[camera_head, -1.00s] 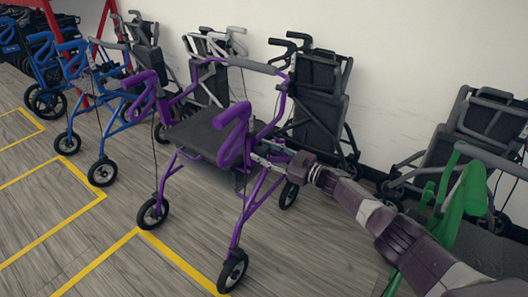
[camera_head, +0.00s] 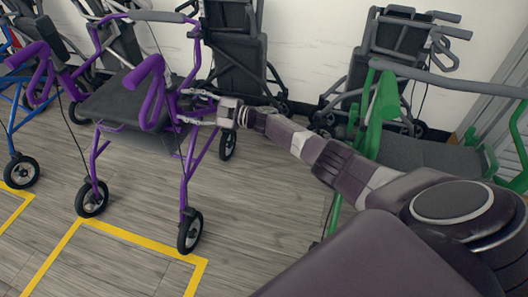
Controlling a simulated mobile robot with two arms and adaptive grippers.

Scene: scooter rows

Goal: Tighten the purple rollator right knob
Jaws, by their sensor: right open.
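The purple rollator (camera_head: 188,165) stands upright at the left, with a black seat (camera_head: 120,100) and purple handles. Its near handle (camera_head: 152,88) rises in front of the frame upright. My right gripper (camera_head: 190,107) is open, its two fingers pointing left at the rollator's near side frame, just right of that handle. The knob is too small to make out; it may be hidden by the fingers or the frame. I cannot tell whether the fingers touch the frame. My left gripper is not in view.
A green rollator (camera_head: 378,120) stands close behind my right arm. Folded black rollators (camera_head: 235,50) lean along the white wall. A blue rollator (camera_head: 12,100) is at the far left. Yellow lines (camera_head: 130,232) mark the wood floor, which is clear in front.

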